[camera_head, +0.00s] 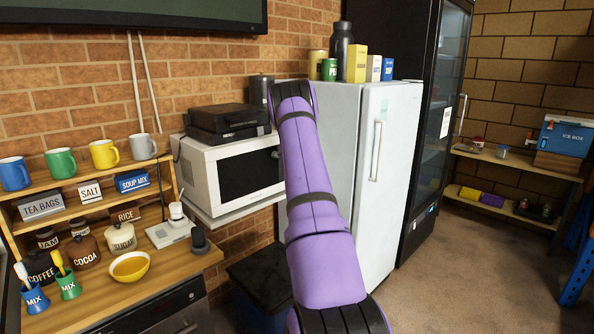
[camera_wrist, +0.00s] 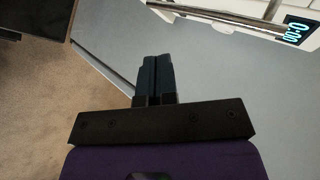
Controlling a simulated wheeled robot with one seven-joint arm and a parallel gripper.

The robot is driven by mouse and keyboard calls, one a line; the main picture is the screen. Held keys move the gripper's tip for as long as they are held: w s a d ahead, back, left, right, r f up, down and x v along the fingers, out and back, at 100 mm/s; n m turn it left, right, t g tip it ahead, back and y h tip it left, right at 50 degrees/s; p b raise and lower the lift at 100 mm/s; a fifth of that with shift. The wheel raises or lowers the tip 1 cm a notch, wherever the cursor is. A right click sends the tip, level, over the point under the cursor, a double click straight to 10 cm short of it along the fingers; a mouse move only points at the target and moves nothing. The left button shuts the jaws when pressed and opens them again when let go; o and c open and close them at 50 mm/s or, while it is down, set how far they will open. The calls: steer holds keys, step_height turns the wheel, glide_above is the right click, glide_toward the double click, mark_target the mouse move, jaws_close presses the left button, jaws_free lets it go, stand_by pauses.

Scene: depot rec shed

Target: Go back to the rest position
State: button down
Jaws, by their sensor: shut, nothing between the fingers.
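My purple arm with black joints rises through the middle of the camera_head view, in front of the microwave and the white fridge. My gripper is hidden behind the arm there. In the wrist view my gripper (camera_wrist: 156,80) shows with its dark fingers together and nothing held. Beyond the fingers are a plain grey surface and brown floor, with no object touching them.
A white microwave (camera_head: 215,183) with a black case (camera_head: 228,120) on it stands left of my arm. The white fridge (camera_head: 397,205) is close on the right. A wooden counter (camera_head: 150,282) holds jars, a yellow bowl (camera_head: 130,267) and mugs above. Floor (camera_head: 465,285) is clear at right.

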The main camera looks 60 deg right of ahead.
steer(key=shift+v, duration=2.65)
steer(key=shift+s+d, duration=0.1)
steer(key=shift+s, duration=0.05)
steer(key=w+a+r+m+t+h, duration=0.1)
steer(key=w+a+r+m, duration=0.3)
steer(key=a+r+m, duration=0.5)
steer(key=s+a+r+m, duration=0.2)
steer(key=a+r+m, duration=0.5)
steer(key=a+r, duration=0.3)
steer(key=s+a+r+m, duration=0.1)
steer(key=a+r+m, duration=0.65)
steer(key=a, duration=0.55)
steer(key=s+a+f+m+y, duration=0.2)
steer(key=s+a+m, duration=0.4)
steer(key=s+a, duration=0.3)
steer(key=s+a+f+m+g+y, duration=0.1)
steer(key=s+a+m+y, duration=0.2)
steer(key=s+a+m, duration=0.4)
steer(key=s+a+f+m+y, duration=0.2)
steer(key=s+a+m, duration=0.5)
steer(key=s+a, duration=0.6)
steer(key=a+y, duration=0.1)
steer(key=a, duration=0.6)
steer(key=shift+s+a+f+y, duration=0.2)
steer(key=shift+a+f+y, duration=0.1)
steer(key=shift+a+f, duration=0.05)
